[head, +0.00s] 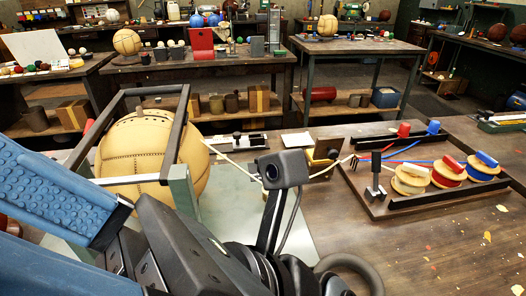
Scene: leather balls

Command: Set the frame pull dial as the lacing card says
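A tan leather ball (138,150) with a laced seam sits in a dark metal frame (176,135) at the left of the near bench. A pale cord runs from the ball to the right, towards a small brass-faced block (325,156). I cannot tell whether this block carries the pull dial, and no dial marks are readable. A small blank-looking white card (297,141) lies beside it; I cannot tell whether it is the lacing card. The black end of my arm (190,252) is in front of the frame. My gripper's fingers cannot be made out.
Other benches with balls and boxes stand behind.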

